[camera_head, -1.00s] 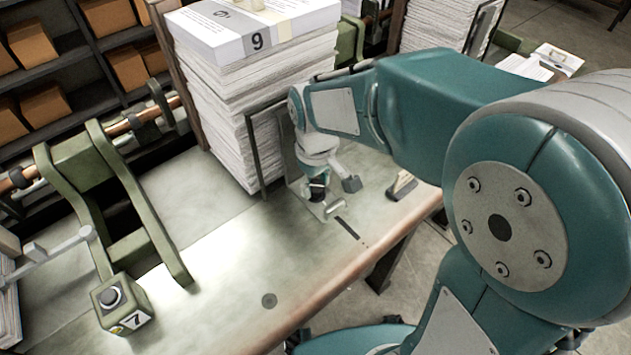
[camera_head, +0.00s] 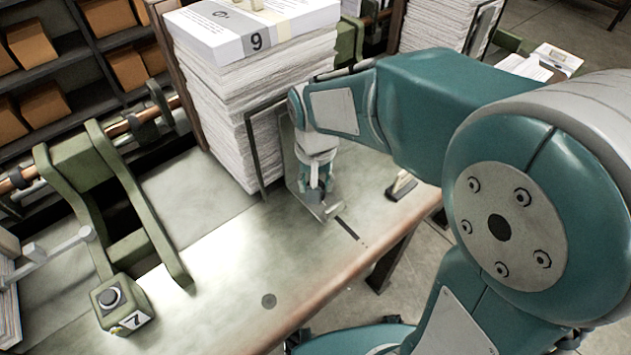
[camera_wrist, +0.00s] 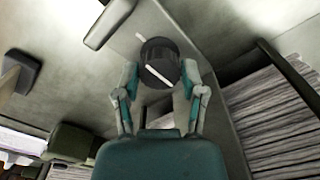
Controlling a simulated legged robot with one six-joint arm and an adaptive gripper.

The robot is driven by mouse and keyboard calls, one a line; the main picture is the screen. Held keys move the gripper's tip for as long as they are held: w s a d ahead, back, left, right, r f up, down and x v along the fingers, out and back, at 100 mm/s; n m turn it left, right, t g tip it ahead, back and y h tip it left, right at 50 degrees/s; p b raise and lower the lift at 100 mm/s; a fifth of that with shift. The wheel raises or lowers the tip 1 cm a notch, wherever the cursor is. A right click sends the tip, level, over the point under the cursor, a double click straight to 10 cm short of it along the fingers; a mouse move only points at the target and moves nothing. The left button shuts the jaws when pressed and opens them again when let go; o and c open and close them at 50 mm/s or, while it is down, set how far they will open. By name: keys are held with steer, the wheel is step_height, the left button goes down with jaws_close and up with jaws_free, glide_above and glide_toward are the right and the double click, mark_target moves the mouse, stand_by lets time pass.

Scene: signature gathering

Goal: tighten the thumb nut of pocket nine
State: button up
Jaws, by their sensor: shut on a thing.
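The thumb nut (camera_wrist: 160,57) is a dark round knob with a white line across its top, seen in the wrist view. My gripper (camera_wrist: 160,74) is shut on it, one finger at each side. In the head view my gripper (camera_head: 317,193) points down at the grey bracket (camera_head: 331,212) on the table, and hides the nut there.
A thin upright frame (camera_head: 254,152) stands between my gripper and the stack. A small block (camera_head: 402,186) lies to the right on the table (camera_head: 225,255). A green arm with a "7" box (camera_head: 122,305) is at left. The table's front middle is clear.

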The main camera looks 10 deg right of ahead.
steer(key=shift+f, duration=0.1)
stand_by(0.5)
steer(key=o, duration=1.2)
steer(key=shift+c, duration=0.2)
steer(key=shift+a, duration=0.1)
step_height(320, 180, up, 12)
steer(key=s+d+n+t, duration=0.1)
steer(key=s+d+t, duration=0.4)
steer(key=s+d, duration=0.6)
steer(key=shift+s+f+t, duration=0.3)
steer(key=shift+s+f, duration=0.05)
steer(key=shift+s, duration=0.6)
